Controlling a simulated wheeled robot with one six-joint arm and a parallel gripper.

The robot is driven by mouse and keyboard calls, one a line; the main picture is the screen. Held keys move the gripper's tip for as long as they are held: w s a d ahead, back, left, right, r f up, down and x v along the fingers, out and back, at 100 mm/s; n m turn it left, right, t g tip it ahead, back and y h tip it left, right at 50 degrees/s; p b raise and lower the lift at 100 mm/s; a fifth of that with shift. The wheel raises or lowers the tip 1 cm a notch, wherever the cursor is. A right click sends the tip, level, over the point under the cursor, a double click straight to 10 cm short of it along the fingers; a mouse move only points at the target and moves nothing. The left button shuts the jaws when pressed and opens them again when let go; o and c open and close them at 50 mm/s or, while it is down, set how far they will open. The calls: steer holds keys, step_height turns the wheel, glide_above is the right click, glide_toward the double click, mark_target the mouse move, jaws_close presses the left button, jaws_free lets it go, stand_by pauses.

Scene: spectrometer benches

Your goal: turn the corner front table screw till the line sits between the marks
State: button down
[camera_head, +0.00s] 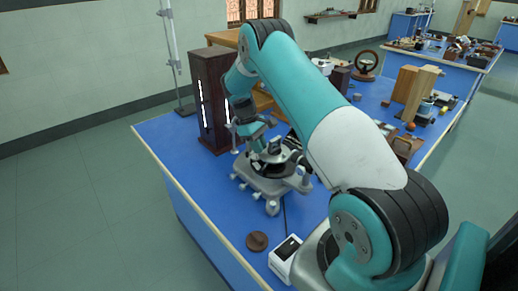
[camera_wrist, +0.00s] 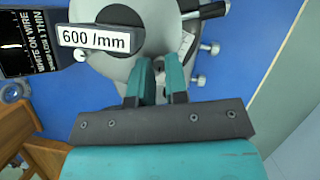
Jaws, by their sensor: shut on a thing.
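The spectrometer (camera_head: 272,182) stands on the blue bench. In the wrist view its round grey table (camera_wrist: 112,66) fills the top middle, with a grating labelled 600 /mm (camera_wrist: 100,36) on it. My gripper (camera_wrist: 160,70) reaches the table's edge with its two teal fingers. They are shut on a small table screw, mostly hidden between them. I cannot make out which corner screw it is. A dark panel (camera_wrist: 28,62) with white lettering and a short white line is at the upper left of the wrist view. I cannot make out the line against any marks.
A tall dark wooden cabinet (camera_head: 210,98) with lit slits stands behind the spectrometer. A brown round knob (camera_head: 257,241) and a white box with a black screen (camera_head: 285,257) lie near the bench's front edge. Wooden blocks (camera_head: 415,92) and other apparatus crowd the right side.

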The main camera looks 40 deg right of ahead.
steer(key=shift+m+y, duration=0.3)
steer(key=shift+m, duration=0.3)
steer(key=c, duration=1.1)
jaws_free()
steer(key=shift+b, duration=0.3)
steer(key=p+v, duration=1.7)
steer(key=shift+w+d+r, duration=0.1)
steer(key=shift+d+r, duration=0.05)
steer(key=shift+r, duration=0.15)
steer(key=shift+p, duration=0.35)
